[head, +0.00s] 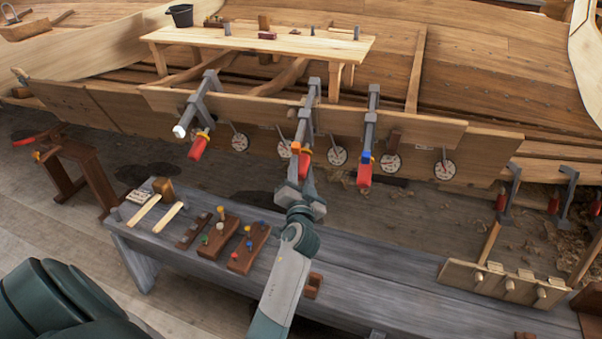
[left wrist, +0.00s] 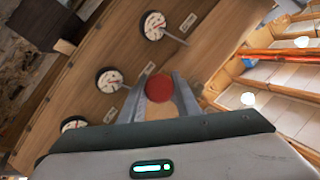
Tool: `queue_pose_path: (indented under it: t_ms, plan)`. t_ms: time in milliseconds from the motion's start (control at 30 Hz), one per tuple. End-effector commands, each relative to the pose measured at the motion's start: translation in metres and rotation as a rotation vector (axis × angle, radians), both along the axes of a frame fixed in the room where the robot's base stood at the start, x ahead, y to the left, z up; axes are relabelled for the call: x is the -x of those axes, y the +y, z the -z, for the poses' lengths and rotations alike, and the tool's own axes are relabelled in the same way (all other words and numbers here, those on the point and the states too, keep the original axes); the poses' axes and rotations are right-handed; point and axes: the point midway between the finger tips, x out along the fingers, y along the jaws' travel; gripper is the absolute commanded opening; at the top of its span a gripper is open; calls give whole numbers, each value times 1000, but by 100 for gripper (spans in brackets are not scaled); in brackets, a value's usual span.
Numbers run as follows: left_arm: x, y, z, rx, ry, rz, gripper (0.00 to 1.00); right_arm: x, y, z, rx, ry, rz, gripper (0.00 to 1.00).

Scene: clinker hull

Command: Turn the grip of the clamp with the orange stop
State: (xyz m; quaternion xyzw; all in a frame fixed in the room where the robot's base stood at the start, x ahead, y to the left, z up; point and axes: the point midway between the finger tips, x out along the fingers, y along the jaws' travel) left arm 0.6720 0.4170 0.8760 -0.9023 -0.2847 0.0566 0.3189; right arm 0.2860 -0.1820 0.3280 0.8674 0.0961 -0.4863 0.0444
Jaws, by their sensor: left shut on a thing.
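The clamp with the orange stop (head: 296,148) is the middle one of three clamps on the upper plank of the hull. Its red grip (head: 305,158) points down toward me. My left gripper (head: 303,178) is shut on this grip from below. In the left wrist view, the round red end of the grip (left wrist: 159,88) sits between the two fingers of my left gripper (left wrist: 165,98). The clamp with the white stop (head: 179,131) is to the left and the clamp with the blue stop (head: 366,156) to the right. My right gripper is out of view.
Several round dials (head: 337,156) line the plank (head: 465,172) close around the clamps. A grey bench (head: 345,275) below carries mallets (head: 168,217) and peg blocks (head: 248,247). A light wooden table (head: 345,46) stands behind. Another rack (head: 490,284) stands at the right.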

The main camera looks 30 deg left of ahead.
Motion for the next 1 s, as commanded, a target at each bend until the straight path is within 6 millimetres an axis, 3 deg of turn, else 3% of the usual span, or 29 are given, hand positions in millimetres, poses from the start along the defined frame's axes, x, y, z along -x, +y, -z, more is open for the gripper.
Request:
queue_pose_path:
  t_ms: [467, 500, 567, 1000]
  plan:
    - [0, 0, -1, -18, 6, -6, 7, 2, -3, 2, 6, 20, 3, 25]
    - [0, 0, -1, -18, 6, -6, 36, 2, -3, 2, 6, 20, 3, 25]
    - [0, 0, -1, -18, 6, -6, 48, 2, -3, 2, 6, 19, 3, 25]
    - [0, 0, 0, -17, 6, -6, 48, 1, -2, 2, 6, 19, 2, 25]
